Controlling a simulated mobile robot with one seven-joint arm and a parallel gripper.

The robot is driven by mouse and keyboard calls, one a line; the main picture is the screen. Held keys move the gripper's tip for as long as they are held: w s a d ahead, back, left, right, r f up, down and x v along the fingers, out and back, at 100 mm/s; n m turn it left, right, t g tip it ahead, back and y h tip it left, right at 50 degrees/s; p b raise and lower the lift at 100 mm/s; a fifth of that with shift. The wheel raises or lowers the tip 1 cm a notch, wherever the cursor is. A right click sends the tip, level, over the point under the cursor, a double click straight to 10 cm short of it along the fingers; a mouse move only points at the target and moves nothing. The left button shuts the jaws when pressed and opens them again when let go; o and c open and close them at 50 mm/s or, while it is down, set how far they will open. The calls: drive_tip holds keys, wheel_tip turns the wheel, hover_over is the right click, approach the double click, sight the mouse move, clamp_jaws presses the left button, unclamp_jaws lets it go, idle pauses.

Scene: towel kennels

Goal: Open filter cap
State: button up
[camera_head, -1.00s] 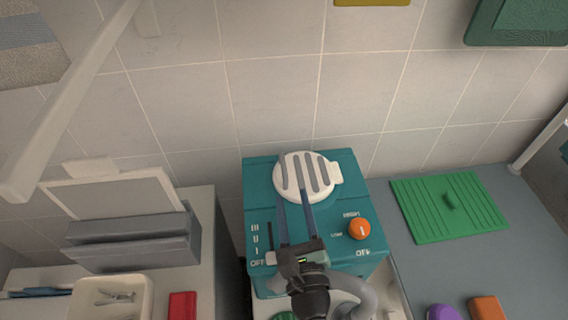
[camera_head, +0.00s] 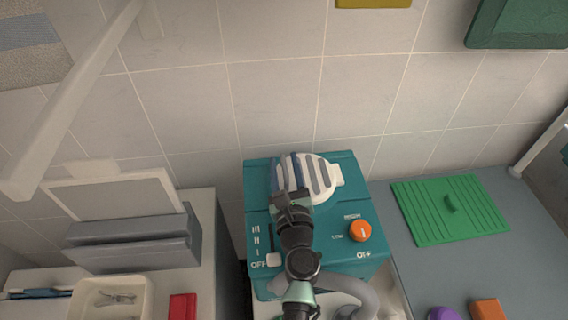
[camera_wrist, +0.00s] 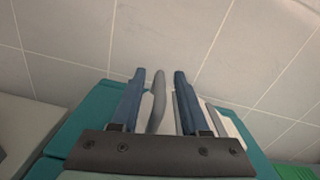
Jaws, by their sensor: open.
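The filter cap (camera_head: 322,180) is a round white cap with grey slots and a small tab on its right side. It lies on the top of a teal machine (camera_head: 345,272), toward the back. My gripper (camera_head: 286,160) is over the left part of the cap and hides some of it. In the wrist view, my gripper (camera_wrist: 160,76) is open, with its two blue fingers apart. A grey bar of the cap (camera_wrist: 158,105) shows between the fingers, and white parts show beside them. I cannot tell whether the fingers touch the cap.
An orange knob (camera_head: 360,230) and a white slider (camera_head: 273,260) are on the machine's front. A tiled wall (camera_head: 280,90) stands behind. A green ridged panel (camera_head: 449,207) lies on the right counter. A grey box (camera_head: 135,240) and white tray (camera_head: 95,285) are at left.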

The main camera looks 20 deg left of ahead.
drive_tip(key=shift+w+a, duration=0.1)
drive_tip(key=shift+w, duration=0.1)
clamp_jaws()
idle(1.4)
